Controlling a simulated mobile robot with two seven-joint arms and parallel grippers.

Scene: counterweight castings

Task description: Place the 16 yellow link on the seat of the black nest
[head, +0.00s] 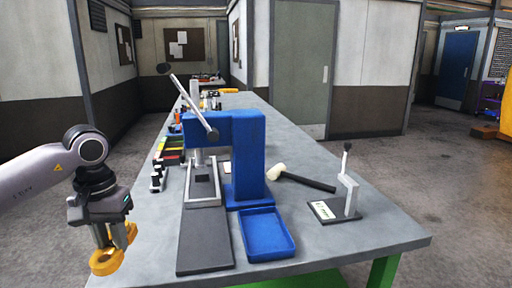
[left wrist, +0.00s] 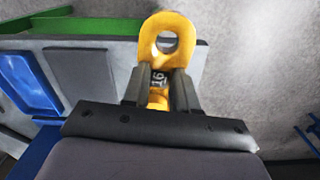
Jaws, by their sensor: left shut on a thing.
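My left gripper (head: 113,237) is shut on the yellow link (head: 106,263), off the left front side of the bench. The link hangs below the fingers in the head view. In the left wrist view the yellow link (left wrist: 177,22) shows a ring end with a hole beyond the fingers (left wrist: 162,92), and the number 16 on a dark label. A tray-like fixture (head: 203,184) with a light rim and dark inside stands under the blue press; I cannot tell whether it is the black nest. The link is apart from it, to its left and front. My right gripper is not in view.
The blue press (head: 248,150) with its long lever stands mid-bench. A dark flat plate (head: 205,242) and blue tray (head: 268,235) lie in front. A mallet (head: 305,180) and a toggle clamp stand (head: 350,195) are right. Small dark-and-silver pieces (head: 157,178) stand left of the fixture.

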